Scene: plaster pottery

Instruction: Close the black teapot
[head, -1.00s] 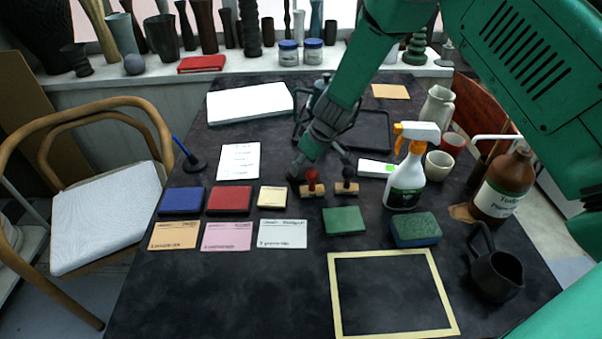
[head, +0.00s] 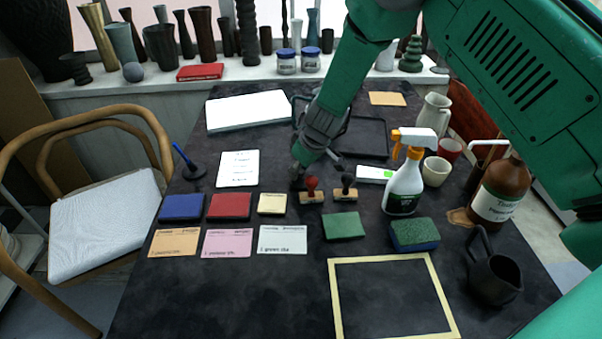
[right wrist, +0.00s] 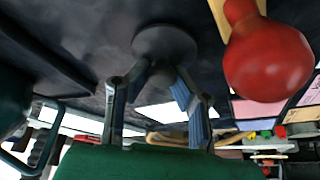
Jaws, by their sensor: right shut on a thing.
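My right gripper (head: 305,172) reaches down to the table just left of the red-handled stamp. In the right wrist view its two fingers (right wrist: 160,72) are shut on the small round black lid (right wrist: 165,40), at its knob. In the head view the lid is mostly hidden by the gripper. A dark pot with a loop handle, which looks like the black teapot, shows in part at the left of the right wrist view (right wrist: 14,100). In the head view my right arm hides most of it; its opening is not visible. My left gripper is not in view.
The red-handled stamp (head: 312,186) and black-handled stamp (head: 346,188) stand close beside the gripper. A spray bottle (head: 405,185) stands to their right. A black tray (head: 365,137) lies behind the arm. A black pitcher (head: 495,272) stands front right.

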